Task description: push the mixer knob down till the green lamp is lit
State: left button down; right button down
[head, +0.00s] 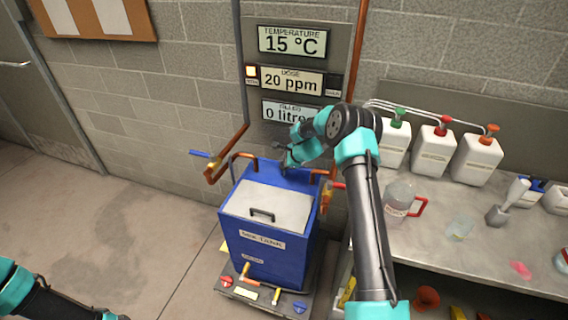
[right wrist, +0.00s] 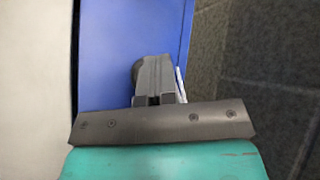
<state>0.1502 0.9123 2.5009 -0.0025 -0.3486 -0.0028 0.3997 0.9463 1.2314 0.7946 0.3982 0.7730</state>
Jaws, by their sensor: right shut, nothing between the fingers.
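The blue mix tank (head: 268,240) stands in the middle of the head view with a pale lid and a black handle. My right gripper (head: 283,160) is over the tank's back edge, its fingers shut and empty. In the right wrist view the closed fingers (right wrist: 154,78) are over the blue top. A dark round part (right wrist: 136,73), possibly the mixer knob, shows beside them, partly hidden; I cannot tell whether they touch. A lamp (head: 251,71) left of the dose display glows orange-white. I see no lit green lamp. Of my left arm only links show.
Displays on the wall panel read 15 °C, 20 ppm (head: 291,82) and 0 litres, the last partly covered by my right arm. Copper pipes and a blue-handled valve (head: 200,154) flank the tank. White canisters (head: 432,150) and a jug (head: 398,198) stand on the right bench.

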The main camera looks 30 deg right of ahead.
jog(key=shift+f, duration=1.7)
dwell(1.9)
jog(key=shift+r, duration=3)
jog(key=shift+r, duration=0.1)
jog(key=shift+r, duration=2.45)
